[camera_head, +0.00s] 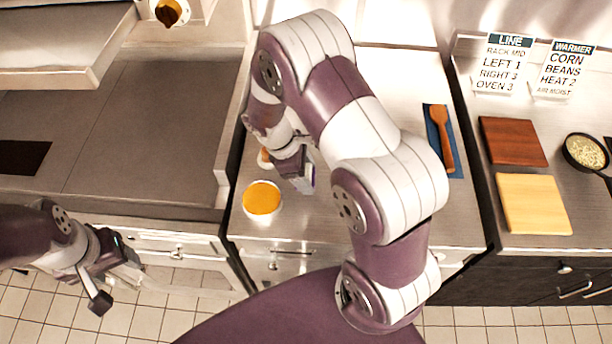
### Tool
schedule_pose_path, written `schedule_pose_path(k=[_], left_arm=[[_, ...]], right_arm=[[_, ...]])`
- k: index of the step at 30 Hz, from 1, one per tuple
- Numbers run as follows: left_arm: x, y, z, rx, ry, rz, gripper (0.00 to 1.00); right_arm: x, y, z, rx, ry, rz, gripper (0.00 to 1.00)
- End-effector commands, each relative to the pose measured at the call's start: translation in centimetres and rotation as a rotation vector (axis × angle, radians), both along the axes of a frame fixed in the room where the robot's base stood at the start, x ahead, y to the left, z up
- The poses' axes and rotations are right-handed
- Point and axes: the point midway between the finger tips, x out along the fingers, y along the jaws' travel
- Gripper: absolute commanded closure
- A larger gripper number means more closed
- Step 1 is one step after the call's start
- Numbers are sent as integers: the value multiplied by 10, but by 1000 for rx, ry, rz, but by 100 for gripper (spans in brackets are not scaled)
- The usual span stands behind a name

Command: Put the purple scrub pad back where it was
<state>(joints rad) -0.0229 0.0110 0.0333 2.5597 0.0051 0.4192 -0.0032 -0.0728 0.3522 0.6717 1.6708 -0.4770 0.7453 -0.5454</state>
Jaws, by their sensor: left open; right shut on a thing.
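My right gripper (301,184) is low over the middle steel counter, in front of its arm. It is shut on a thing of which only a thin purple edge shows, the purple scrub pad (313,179). Most of the pad is hidden by the gripper, and I cannot tell whether it touches the counter. My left gripper (118,282) is open and empty at the lower left, in front of the white drawers and above the tiled floor.
A white bowl of orange food (262,199) stands just left of my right gripper. A wooden spoon (442,135) lies on a blue mat (434,115). Brown (513,141) and yellow (534,203) boards and a pan (584,152) are on the right counter. My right arm hides much of the middle counter.

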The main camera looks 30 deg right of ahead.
Motion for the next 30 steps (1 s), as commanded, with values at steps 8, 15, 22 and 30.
schedule_pose_path(k=[8,15,22,30], left_arm=[[0,0,10,0,0,0,40],[0,0,10,0,0,0,40],[0,0,8,0,0,0,40],[0,0,9,0,0,0,40]], right_arm=[[11,-7,-35,0,4,2,59],[11,-7,-48,0,-2,2,59],[11,-7,-51,0,0,1,28],[11,-7,-50,0,0,1,9]])
